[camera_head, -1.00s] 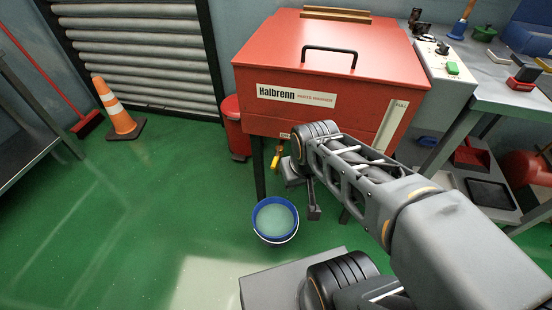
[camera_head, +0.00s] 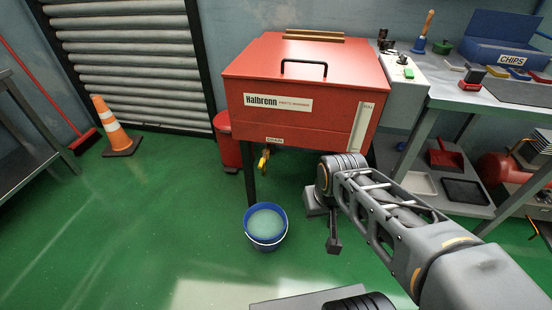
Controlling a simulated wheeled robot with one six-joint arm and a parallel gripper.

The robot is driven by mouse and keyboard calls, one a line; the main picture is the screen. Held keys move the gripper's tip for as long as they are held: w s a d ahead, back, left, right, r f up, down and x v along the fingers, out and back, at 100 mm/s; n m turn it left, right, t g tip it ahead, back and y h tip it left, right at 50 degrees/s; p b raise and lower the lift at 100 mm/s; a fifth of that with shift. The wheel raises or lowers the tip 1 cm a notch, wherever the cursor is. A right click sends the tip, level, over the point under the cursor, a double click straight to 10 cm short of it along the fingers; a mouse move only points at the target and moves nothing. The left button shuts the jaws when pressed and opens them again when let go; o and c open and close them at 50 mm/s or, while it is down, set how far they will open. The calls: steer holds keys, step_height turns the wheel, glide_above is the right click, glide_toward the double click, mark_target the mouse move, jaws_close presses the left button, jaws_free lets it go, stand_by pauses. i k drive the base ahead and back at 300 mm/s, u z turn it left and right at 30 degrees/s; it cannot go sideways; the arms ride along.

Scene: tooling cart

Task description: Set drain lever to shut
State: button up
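The drain lever (camera_head: 264,160) is small and yellow. It hangs under the front of the red Halbrenn parts washer (camera_head: 310,110), below a small label (camera_head: 274,140). It seems to point downward, but it is too small to tell its exact setting. A blue bucket (camera_head: 265,242) with pale liquid stands on the floor below the lever. My gripper (camera_head: 333,244) is to the right of the lever and apart from it, hanging in front of the washer. Its fingers are small and seen edge-on, so their opening is unclear.
A red bin (camera_head: 228,140) stands left of the washer. An orange cone (camera_head: 116,128) is farther left. A grey workbench (camera_head: 450,95) with tools and a chips box (camera_head: 510,50) is on the right. The green floor left of the bucket is clear.

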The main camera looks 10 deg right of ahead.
mark_target(262, 160)
steer(key=z, duration=0.15)
steer(key=i, duration=0.55)
steer(key=u, duration=1.55)
